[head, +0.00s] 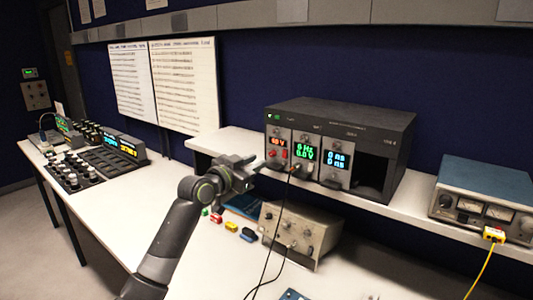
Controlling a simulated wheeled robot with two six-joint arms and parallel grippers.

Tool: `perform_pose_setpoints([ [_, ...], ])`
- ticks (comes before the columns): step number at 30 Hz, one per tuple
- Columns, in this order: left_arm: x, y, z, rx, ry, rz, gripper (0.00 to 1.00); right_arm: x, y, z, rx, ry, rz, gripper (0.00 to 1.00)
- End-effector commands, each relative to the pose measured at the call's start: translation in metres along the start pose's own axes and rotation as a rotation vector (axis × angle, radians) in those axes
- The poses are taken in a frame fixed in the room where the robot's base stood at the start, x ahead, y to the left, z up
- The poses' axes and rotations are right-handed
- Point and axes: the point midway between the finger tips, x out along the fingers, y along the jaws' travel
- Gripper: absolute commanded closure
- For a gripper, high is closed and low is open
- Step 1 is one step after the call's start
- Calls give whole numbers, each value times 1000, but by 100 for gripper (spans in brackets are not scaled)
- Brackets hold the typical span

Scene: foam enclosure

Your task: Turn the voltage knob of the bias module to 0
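A dark instrument crate (345,118) stands on the shelf, holding three display modules. The leftmost module (278,142) has a red display that seems to read about 60 V, probably the bias module. Small red parts and a dark knob (275,164) sit below its display; the knob's setting is too small to read. The middle module (304,152) shows green digits, the right one (337,162) blue digits. My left gripper (256,163) is just left of the leftmost module's lower front, apparently empty. Its finger gap is not clear. My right gripper is out of view.
Black cables hang from the crate's front past the shelf edge. Below stands a beige box (300,232) with knobs, beside small coloured connectors (231,227). A blue-topped meter unit (487,195) is at right. The crate's right bay is empty.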

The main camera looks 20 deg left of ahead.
Motion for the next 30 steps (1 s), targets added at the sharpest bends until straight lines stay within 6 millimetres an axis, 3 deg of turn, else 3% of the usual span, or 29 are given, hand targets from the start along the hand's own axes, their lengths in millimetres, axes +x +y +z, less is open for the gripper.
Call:
perform_pose_setpoints([
  [6,31,0,-2,-4,0,1,75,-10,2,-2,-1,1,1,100],
  [12,49,0,-1,-2,1,0,75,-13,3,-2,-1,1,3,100],
  [26,58,0,0,0,1,0,75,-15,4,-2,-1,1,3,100],
  [30,58,0,0,0,1,0,90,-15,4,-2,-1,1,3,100],
])
